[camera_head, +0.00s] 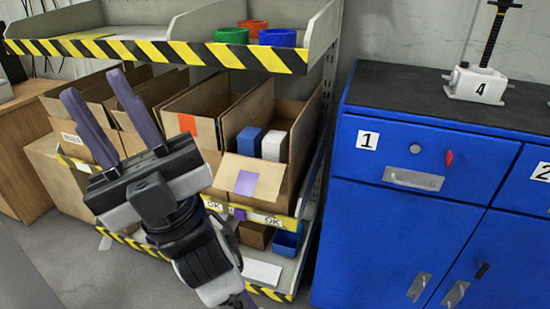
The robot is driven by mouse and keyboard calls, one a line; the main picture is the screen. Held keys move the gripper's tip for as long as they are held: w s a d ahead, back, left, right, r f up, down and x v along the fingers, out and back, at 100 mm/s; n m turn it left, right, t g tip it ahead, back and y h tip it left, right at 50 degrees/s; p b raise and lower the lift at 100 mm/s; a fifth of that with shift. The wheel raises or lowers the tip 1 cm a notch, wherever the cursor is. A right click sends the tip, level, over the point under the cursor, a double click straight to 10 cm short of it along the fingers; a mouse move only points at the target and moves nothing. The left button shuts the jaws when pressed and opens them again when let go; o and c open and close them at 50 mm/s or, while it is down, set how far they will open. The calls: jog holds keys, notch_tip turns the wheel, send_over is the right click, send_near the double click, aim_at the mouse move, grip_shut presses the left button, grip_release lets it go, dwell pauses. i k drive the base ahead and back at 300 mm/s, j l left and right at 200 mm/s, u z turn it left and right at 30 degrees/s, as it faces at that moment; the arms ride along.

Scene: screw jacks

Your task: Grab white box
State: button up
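A small white box (274,146) stands upright in the cardboard box with a purple label (246,183) on the middle shelf. A blue box (249,141) stands just to its left in the same carton. The lower part of both is hidden by the carton's front flap. My gripper (101,108) is open and empty, its two dark fingers apart and pointing up and left. In the picture it is left of the white box, in front of the cartons on the left of the shelf.
More open cartons fill the shelf, one with an orange label (187,124). The upper shelf (180,53) with striped edging hangs above, holding green, red and blue rings. A blue cabinet (400,230) stands right, with a screw jack (477,84) on top. Grey floor is clear at lower left.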

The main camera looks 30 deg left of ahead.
aim_at(274, 144)
jog(key=k+l+u, duration=0.1)
jog(key=u, duration=0.35)
jog(key=k+l+u, duration=0.1)
jog(key=l+u, duration=0.15)
jog(key=u, duration=0.2)
jog(key=i+l+u, duration=0.15)
